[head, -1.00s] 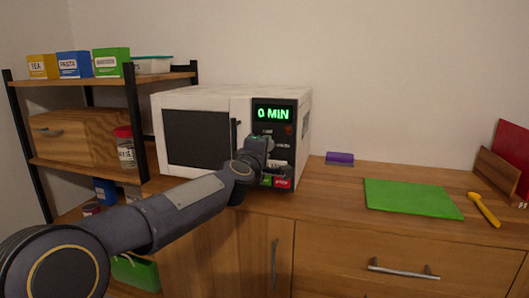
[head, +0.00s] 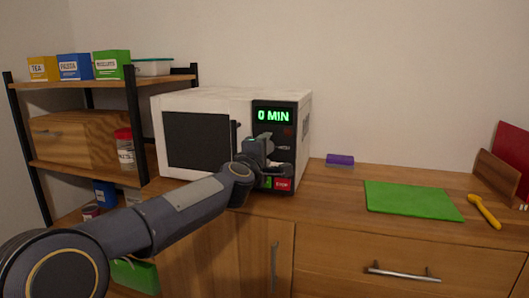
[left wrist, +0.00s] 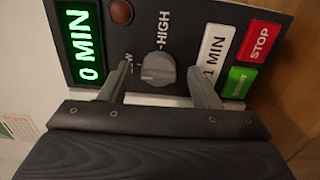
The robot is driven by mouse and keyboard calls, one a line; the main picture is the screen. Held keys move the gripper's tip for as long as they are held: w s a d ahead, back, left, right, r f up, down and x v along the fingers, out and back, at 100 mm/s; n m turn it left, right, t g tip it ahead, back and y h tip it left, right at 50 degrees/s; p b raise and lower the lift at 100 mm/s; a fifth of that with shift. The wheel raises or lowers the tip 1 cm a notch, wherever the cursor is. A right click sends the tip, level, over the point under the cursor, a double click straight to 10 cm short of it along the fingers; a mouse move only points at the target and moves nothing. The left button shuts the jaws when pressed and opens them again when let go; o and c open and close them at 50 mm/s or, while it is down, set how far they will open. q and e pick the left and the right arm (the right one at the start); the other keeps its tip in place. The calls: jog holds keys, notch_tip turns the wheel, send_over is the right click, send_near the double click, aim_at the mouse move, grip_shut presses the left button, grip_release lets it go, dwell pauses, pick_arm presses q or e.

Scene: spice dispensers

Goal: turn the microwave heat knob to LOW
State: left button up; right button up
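The white microwave (head: 218,100) stands on the wooden counter, with a green "0 MIN" display on its dark panel. The grey heat knob (left wrist: 158,70) shows in the left wrist view, with HIGH printed beside it and another label partly hidden by a finger. My left gripper (left wrist: 159,72) is open in front of the panel, one finger on each side of the knob with a visible gap to it. In the head view my left gripper (head: 264,150) covers the knob. The knob's exact setting is hard to read. My right gripper is in neither view.
Red STOP (left wrist: 260,42), white 1 MIN (left wrist: 214,55) and green (left wrist: 238,82) buttons lie close to one finger. A shelf rack (head: 135,120) stands left of the microwave. A purple item (head: 340,160) and green board (head: 412,198) lie to the right.

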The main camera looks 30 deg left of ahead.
pick_arm(q)
jog(key=v, duration=0.7)
jog(key=shift+s, duration=0.4)
jog(key=shift+d, duration=0.15)
jog(key=s+d+f+m+g+h, duration=0.5)
jog(key=s+d+f+m+h, duration=0.3)
jog(key=s+d+f+m, duration=0.45)
jog(key=s+d+f+m+g, duration=0.2)
jog(key=s+f+m+g, duration=0.5)
jog(key=s+f, duration=0.85)
notch_tip(320, 180, up, 30)
jog(key=s+p, duration=0.1)
jog(key=p, duration=2.8)
jog(key=shift+s, duration=0.3)
